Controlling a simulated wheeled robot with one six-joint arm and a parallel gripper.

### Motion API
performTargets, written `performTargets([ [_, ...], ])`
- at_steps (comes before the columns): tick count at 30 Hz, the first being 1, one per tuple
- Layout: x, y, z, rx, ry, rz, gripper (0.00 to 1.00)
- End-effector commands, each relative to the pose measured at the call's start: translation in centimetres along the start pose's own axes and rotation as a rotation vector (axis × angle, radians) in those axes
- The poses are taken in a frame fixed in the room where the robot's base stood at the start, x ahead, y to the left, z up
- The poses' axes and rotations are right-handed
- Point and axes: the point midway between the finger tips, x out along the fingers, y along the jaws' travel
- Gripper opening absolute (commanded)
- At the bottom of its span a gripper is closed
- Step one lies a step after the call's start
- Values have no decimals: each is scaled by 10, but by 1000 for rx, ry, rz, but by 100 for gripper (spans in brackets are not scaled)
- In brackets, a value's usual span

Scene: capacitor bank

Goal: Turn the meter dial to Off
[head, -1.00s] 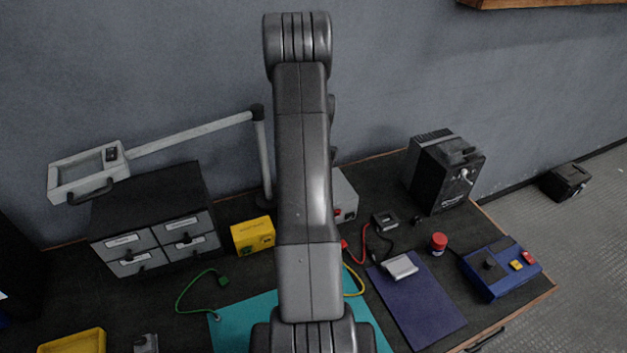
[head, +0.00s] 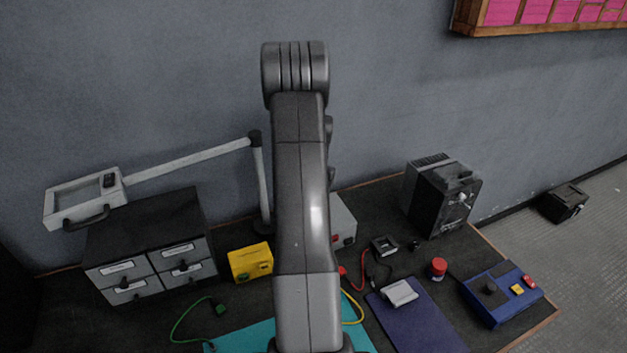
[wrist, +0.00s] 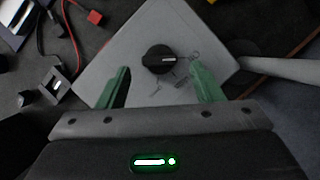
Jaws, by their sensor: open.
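The meter is a light grey box (wrist: 112,52) that fills the middle of the wrist view. Its round black dial (wrist: 158,59) has a pale pointer line pointing roughly right. Marks surround the dial, but I cannot read them. My gripper (wrist: 158,78) is open, with green fingers to the lower left and lower right of the dial, apart from it and empty. In the head view, my arm hides the gripper, the dial and most of the grey box (head: 343,222); only the box's right side shows.
A grey lamp arm (head: 190,160) and drawer cabinet (head: 150,245) stand left. A yellow box (head: 250,262) sits just left of my arm. Red and yellow leads, a red-lidded jar (head: 438,268), a black unit (head: 440,195) and a blue control box (head: 502,293) are right.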

Motion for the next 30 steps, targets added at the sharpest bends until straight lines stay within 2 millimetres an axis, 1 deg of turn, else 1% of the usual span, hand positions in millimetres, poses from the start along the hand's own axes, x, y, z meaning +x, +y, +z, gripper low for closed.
performTargets([
  [9, -72, 0, -1, 0, 6, -1, 60],
  [12, -92, 0, -1, 0, 6, -1, 60],
  [15, -107, 0, -1, 0, 3, 0, 60],
  [18, -117, 0, 0, 0, 2, 0, 60],
  [21, -122, 0, 0, -1, 3, 0, 60],
  [30, -124, 0, 0, 0, 1, 0, 60],
])
